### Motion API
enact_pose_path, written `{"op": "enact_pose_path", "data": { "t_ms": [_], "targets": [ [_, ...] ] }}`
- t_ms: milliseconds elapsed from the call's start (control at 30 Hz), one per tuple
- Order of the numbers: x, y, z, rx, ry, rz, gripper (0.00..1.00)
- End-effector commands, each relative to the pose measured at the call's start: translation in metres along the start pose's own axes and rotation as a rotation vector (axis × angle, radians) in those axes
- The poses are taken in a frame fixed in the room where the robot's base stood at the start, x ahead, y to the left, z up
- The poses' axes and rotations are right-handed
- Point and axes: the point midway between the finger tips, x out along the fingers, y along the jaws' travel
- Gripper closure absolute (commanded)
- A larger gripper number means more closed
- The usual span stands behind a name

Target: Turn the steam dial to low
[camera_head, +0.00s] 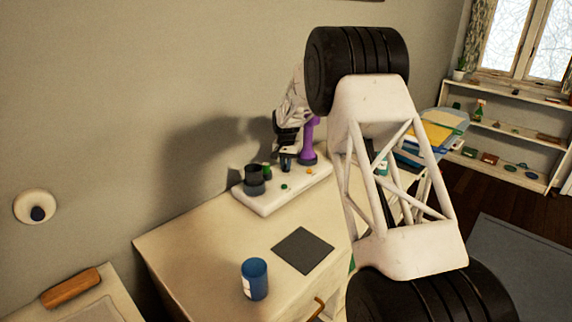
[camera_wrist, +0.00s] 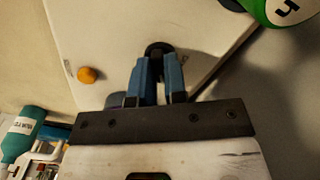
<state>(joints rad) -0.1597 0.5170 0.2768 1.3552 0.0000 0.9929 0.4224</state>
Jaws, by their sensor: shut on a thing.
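My gripper (camera_wrist: 158,72) has two blue fingers, shut on a small dark round knob (camera_wrist: 158,47) in the wrist view. The knob stands on the white slab (camera_wrist: 205,55) and looks like the steam dial. The fingers cover much of it, and no pointer or low mark can be read. In the head view my gripper (camera_head: 287,162) is low over the same white slab (camera_head: 282,202), pointing down; the knob is hidden there.
An orange button (camera_wrist: 90,75) is left of my fingers. A green numbered object (camera_wrist: 275,10) is at the upper right. A dark cylinder (camera_head: 254,181) and purple post (camera_head: 308,142) stand on the slab.

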Motion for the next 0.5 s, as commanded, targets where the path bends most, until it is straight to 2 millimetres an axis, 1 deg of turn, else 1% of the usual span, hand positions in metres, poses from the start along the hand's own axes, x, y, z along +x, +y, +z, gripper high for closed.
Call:
{"op": "enact_pose_path", "data": {
  "t_ms": [33, 67, 200, 500],
  "targets": [
    [-0.0018, -0.0001, -0.0009, 0.0, 0.003, -0.001, 1.0],
    [-0.0018, -0.0001, -0.0009, 0.0, 0.003, -0.001, 0.83],
    [-0.0012, 0.0, -0.0007, 0.0, 0.002, -0.001, 0.62],
    [-0.0012, -0.0001, -0.0003, -0.001, 0.001, 0.0, 0.62]
  ]
}}
